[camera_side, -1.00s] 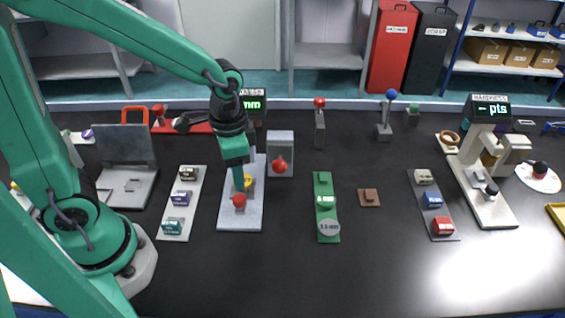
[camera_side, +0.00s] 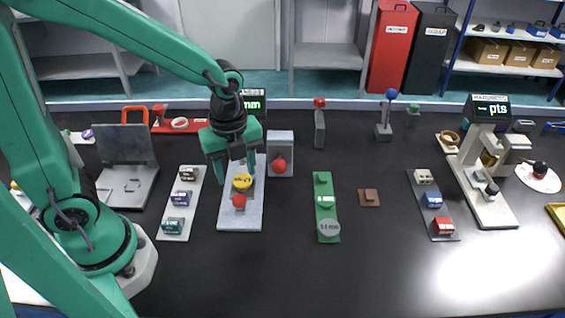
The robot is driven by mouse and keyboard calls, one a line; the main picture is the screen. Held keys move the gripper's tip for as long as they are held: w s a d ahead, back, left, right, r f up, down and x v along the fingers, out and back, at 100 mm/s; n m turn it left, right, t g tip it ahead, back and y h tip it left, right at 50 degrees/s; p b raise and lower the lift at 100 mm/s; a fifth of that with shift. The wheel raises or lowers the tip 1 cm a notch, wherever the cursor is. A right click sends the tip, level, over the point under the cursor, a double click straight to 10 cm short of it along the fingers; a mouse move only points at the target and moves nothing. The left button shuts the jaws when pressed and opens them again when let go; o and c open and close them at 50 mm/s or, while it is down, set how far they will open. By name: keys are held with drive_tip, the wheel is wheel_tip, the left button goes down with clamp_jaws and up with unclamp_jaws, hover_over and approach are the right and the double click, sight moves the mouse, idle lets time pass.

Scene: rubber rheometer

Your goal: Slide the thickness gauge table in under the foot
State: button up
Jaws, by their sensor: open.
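The thickness gauge stands left of centre, with a pale grey base plate (camera_side: 240,220) and a lit "mm" display (camera_side: 252,104) behind my arm. A yellow disc (camera_side: 242,181) sits over the plate, with a red knob (camera_side: 239,201) just in front of it. My gripper (camera_side: 236,178) is open and points down, its two fingers spread left and right just behind and above the red knob. Nothing shows between the fingers but the yellow disc below or beyond them; I cannot tell whether they touch it. The gauge foot is hidden behind my gripper.
A grey block with a red knob (camera_side: 280,164) stands close on the right. A pale strip with several small blocks (camera_side: 181,198) lies on the left. A green strip (camera_side: 326,206) lies farther right. The black bench in front is clear.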

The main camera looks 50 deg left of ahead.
sight(240, 196)
drive_tip(key=m, duration=0.8)
drive_tip(key=shift+f, duration=0.1)
drive_tip(key=shift+f, duration=3.85)
drive_tip(key=shift+w, duration=0.1)
clamp_jaws()
